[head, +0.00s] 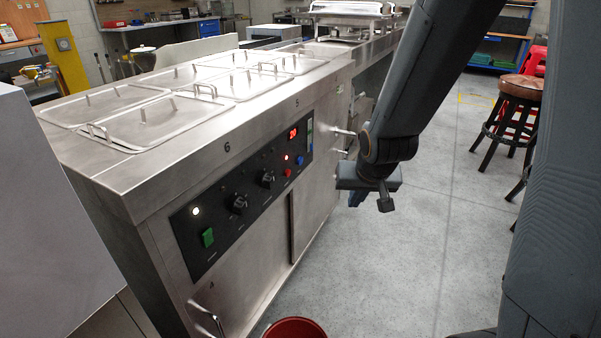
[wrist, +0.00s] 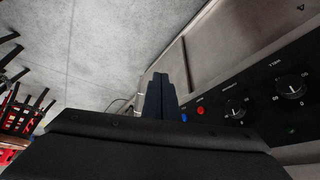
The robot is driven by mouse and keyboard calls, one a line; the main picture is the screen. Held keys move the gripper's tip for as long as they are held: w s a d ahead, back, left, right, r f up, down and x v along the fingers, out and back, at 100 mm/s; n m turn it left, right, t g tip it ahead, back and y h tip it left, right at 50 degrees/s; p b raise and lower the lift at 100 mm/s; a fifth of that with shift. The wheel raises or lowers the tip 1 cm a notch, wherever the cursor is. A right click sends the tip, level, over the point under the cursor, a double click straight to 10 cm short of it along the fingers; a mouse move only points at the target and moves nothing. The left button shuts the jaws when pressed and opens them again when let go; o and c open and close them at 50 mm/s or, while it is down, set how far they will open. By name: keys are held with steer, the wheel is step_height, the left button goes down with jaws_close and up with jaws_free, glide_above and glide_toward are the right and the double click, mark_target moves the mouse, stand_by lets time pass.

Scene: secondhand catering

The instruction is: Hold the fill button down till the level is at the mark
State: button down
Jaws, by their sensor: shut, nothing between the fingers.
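The control panel (head: 245,190) is on the front of a steel food counter. A blue button (head: 299,160) and a red button (head: 288,172) sit near its far end; the wrist view also shows the blue button (wrist: 184,117) and red button (wrist: 200,110). I cannot read which is the fill button. A narrow upright strip (head: 310,132) beside the red display (head: 293,133) looks like the level gauge; its level and mark are too small to tell. My gripper (wrist: 160,78) is shut and empty, in front of the counter and apart from the buttons.
Two black knobs (head: 238,203) (head: 267,178) and a green switch (head: 208,237) share the panel. Steel taps (head: 343,132) stick out beyond it. A red bucket (head: 295,328) stands on the floor below. Stools (head: 515,115) are at right; open floor lies between.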

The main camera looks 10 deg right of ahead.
mark_target(300, 161)
steer(key=w+d+f+m+t+y+b, duration=0.1)
steer(key=w+f+t+b, duration=0.3)
steer(key=w+t+b, duration=0.3)
steer(key=w+f+m+t+y+b, duration=0.2)
steer(key=w+f+t+b, duration=0.3)
steer(key=w+b, duration=0.5)
steer(key=w+t, duration=0.1)
steer(key=w, duration=0.7)
steer(key=shift+d+f+m+t, duration=0.2)
steer(key=shift+d+m+t, duration=0.1)
steer(key=shift+d+t, duration=0.1)
steer(key=shift+w+a, duration=0.1)
steer(key=shift+a, duration=0.05)
steer(key=w+a+b, duration=0.1)
steer(key=w+a, duration=0.4)
steer(key=a, duration=0.2)
steer(key=shift+w, duration=0.1)
stand_by(0.5)
steer(key=shift+w+a, duration=0.2)
steer(key=shift+a, duration=0.05)
